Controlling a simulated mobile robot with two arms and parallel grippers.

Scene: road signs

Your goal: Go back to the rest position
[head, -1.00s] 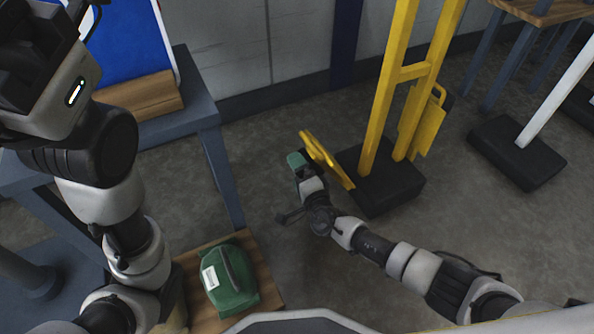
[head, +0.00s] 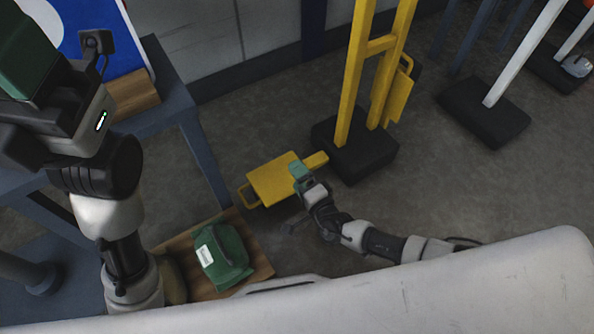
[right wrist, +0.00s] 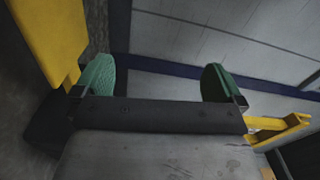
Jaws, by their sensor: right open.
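My right gripper (head: 300,172) is low near the yellow stand in the head view. In the right wrist view its two green fingertips (right wrist: 157,78) are wide apart with nothing between them. A yellow panel with a handle (head: 272,182) juts out low beside the stand (head: 362,80), just left of the right gripper. I cannot tell in the head view whether they touch. My left gripper (head: 30,50) is raised at the upper left, close to the camera and partly cut off, with a green pad showing; its opening cannot be made out.
A blue table (head: 178,95) with a blue and white sign (head: 105,35) stands at the left. A green bag (head: 222,257) lies on a wooden board (head: 258,255). A white post on a black base (head: 485,112) stands at the right. Open floor lies between.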

